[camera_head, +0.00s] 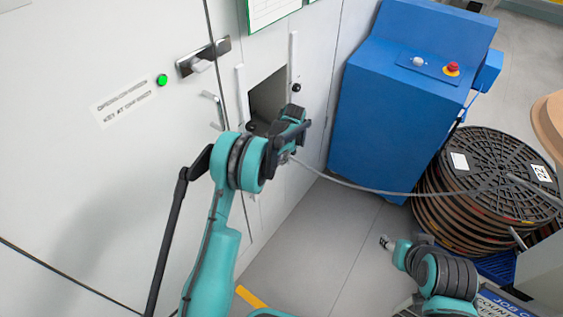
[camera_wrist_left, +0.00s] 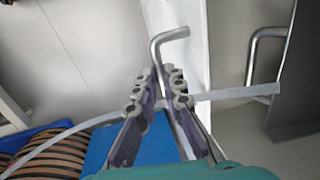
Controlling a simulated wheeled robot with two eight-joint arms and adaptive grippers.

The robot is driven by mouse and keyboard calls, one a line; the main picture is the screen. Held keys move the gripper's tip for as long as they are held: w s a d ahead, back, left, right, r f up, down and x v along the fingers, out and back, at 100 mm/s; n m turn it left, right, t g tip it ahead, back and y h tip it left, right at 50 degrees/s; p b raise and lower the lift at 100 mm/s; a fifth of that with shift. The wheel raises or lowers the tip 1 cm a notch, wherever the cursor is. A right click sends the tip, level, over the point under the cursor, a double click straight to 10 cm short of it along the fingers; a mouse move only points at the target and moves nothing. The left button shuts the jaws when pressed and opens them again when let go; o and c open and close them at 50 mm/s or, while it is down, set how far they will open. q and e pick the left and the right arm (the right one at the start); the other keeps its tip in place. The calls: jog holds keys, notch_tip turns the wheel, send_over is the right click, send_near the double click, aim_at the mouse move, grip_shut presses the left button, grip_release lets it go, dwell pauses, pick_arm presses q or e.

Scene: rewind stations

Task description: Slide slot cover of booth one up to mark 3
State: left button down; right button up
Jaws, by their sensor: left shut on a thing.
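The slot (camera_head: 266,100) is a dark rectangular opening in the pale wall, between two white upright strips. I cannot clearly make out its cover; my left arm hides the slot's lower part. My left gripper (camera_head: 298,122) is in front of the lower right of the slot. In the left wrist view its fingers (camera_wrist_left: 164,82) are closed around a bent metal handle (camera_wrist_left: 168,36), whose hooked end sticks out past the fingertips. My right gripper (camera_head: 387,243) is low on the right, apart from the wall; its fingers are too small to read.
A grey cable (camera_head: 390,192) runs from near my left gripper to the stacked reels (camera_head: 490,175). A blue machine (camera_head: 385,120) with a red button stands right of the slot. A lever handle (camera_head: 203,62) and green light (camera_head: 162,80) are on the left wall. Floor (camera_head: 310,240) is clear below.

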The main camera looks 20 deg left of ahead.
pick_arm(q)
notch_tip(320, 180, up, 7)
jog(key=p, duration=0.3)
jog(key=shift+r, duration=0.2)
jog(key=shift+f, duration=0.1)
jog(key=c, duration=1.6)
grip_release()
notch_tip(320, 180, up, 12)
jog(key=d, duration=0.2)
jog(key=shift+s+d+f, duration=0.15)
jog(key=shift+s, duration=0.2)
